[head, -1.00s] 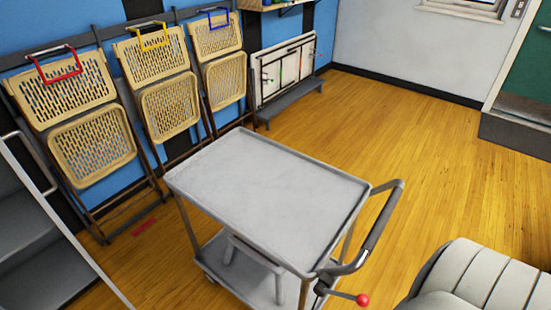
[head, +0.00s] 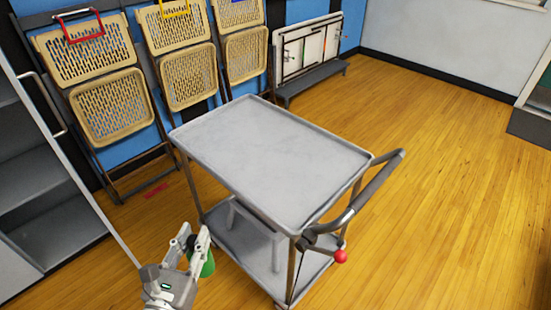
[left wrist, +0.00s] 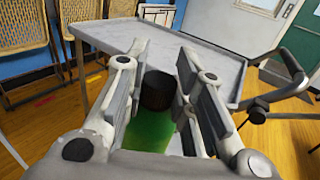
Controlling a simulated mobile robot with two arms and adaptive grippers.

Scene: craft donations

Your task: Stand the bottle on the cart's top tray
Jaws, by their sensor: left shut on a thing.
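The grey cart has an empty top tray (head: 270,165) in the middle of the head view. My left gripper (head: 197,243) is shut on a green bottle (head: 207,266), to the left of the cart and near its front left side. In the left wrist view the bottle (left wrist: 150,129) sits between the fingers, with its dark cap up and its green body below. The cart's top tray (left wrist: 105,36) lies beyond it in that view. The bottle's lower part is hidden. My right gripper is not in view.
A lower shelf (head: 245,243) lies under the tray. Folded chairs (head: 112,107) hang along the blue wall. A grey shelf unit (head: 45,190) stands at the left. Wooden floor is free to the right.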

